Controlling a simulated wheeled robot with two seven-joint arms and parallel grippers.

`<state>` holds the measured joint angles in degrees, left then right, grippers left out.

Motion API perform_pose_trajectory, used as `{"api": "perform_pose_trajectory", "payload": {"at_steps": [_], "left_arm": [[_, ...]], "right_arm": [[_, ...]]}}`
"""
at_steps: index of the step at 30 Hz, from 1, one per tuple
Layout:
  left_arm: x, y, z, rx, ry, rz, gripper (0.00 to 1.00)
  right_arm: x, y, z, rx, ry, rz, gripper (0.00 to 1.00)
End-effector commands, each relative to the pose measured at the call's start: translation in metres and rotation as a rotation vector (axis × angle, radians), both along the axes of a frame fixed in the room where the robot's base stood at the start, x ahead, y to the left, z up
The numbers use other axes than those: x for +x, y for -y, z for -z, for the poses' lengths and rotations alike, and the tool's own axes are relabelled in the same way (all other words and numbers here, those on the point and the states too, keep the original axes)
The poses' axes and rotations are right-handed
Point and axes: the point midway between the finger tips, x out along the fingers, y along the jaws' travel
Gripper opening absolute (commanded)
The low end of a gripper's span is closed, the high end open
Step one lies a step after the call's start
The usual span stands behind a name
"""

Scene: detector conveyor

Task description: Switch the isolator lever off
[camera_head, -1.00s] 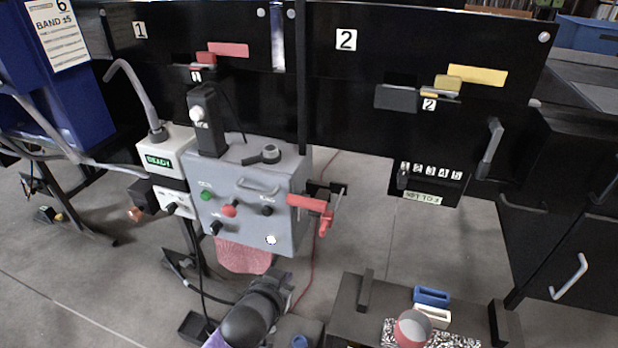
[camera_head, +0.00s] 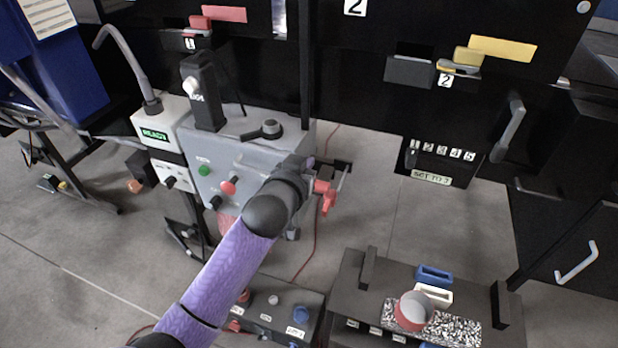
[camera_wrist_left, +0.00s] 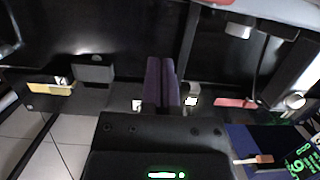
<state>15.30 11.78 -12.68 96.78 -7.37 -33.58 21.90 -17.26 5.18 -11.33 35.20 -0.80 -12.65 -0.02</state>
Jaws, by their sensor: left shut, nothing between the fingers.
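The red isolator lever (camera_head: 325,190) is on the right side of the grey control box (camera_head: 215,165) in the head view. My left arm reaches up from the bottom, and my left gripper (camera_head: 290,180) is in front of the box's right part, covering part of the lever's left end. I cannot tell whether it touches the lever. In the left wrist view the two purple fingers (camera_wrist_left: 162,82) are together with nothing between them. The lever is not clear in that view. My right gripper is not in view.
A green button (camera_head: 204,170) and a red knob (camera_head: 228,187) are on the box's front. A black rotary handle (camera_head: 270,127) sits on its top. Open floor (camera_head: 370,220) lies right of the box.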

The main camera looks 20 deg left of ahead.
Motion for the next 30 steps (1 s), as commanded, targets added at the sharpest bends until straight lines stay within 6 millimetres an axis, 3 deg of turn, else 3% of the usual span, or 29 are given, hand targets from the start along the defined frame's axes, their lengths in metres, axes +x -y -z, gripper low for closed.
{"api": "perform_pose_trajectory", "payload": {"at_steps": [6, 9, 15, 30], "left_arm": [[0.046, 0.001, 0.016, 0.001, 0.000, -0.001, 0.00], [0.031, 0.001, 0.031, 0.000, -0.005, 0.001, 0.00], [0.021, 0.001, 0.044, 0.001, -0.002, 0.001, 0.00], [0.019, -0.002, 0.049, 0.000, 0.014, 0.001, 0.00]], "right_arm": [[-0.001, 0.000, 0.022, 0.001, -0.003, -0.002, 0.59], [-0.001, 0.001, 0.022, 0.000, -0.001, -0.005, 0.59], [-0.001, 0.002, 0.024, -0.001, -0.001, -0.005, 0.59], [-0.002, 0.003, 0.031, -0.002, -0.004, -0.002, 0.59]]}}
